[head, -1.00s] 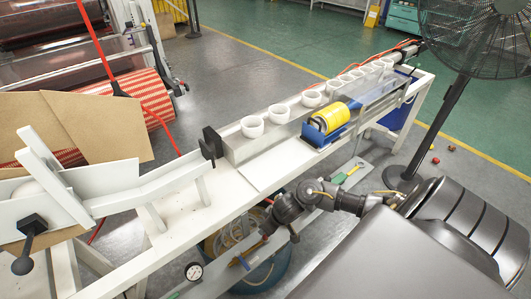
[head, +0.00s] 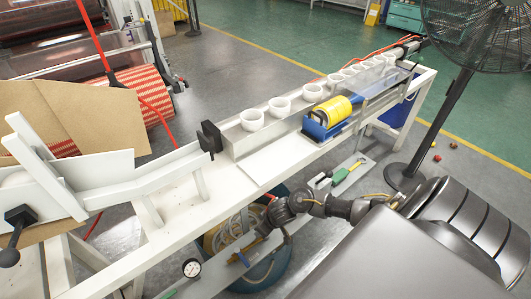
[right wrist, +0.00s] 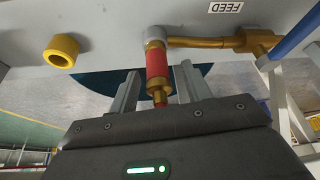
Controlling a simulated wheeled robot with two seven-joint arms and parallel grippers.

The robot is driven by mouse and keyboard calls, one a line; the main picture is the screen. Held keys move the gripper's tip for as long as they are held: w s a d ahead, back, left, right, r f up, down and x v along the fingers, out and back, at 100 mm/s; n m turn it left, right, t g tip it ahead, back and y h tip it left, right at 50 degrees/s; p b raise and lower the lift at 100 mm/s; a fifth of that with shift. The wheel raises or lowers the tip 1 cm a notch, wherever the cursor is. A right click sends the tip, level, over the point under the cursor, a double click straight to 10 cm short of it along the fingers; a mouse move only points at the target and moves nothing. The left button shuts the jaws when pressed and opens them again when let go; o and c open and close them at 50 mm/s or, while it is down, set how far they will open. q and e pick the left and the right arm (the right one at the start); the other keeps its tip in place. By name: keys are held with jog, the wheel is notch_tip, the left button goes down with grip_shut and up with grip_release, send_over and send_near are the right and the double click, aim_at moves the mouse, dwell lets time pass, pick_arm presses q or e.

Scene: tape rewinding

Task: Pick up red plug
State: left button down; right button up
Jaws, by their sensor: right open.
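The red plug (right wrist: 157,66) shows in the right wrist view as a short red sleeve with brass ends. Its far end meets a grey fitting on the pale panel, beside a brass elbow pipe (right wrist: 225,42). My right gripper (right wrist: 158,80) is open, with one finger on each side of the plug and visible gaps to both. The plug's near end reaches down towards the gripper body, where its tip is partly hidden. In the head view my right arm reaches under the white table. The left gripper is in neither view.
A yellow ring fitting (right wrist: 61,50) sits on the panel to the left, and a "FEED" label (right wrist: 231,6) is above. A gauge (head: 192,268) sits below.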

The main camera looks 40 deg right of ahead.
grip_shut()
jog(key=shift+r, duration=0.1)
jog(key=shift+r, duration=0.45)
notch_tip(320, 180, up, 3)
jog(key=shift+f+p, duration=0.15)
jog(key=shift+p, duration=0.6)
jog(key=s+a+r+p, duration=0.2)
jog(key=s+a+r, duration=0.1)
jog(key=s, duration=0.3)
jog(key=s+a+r+p, duration=0.2)
jog(key=s+a+r, duration=0.1)
jog(key=s+r, duration=0.3)
jog(key=shift+s+r, duration=0.15)
jog(key=shift+s, duration=0.25)
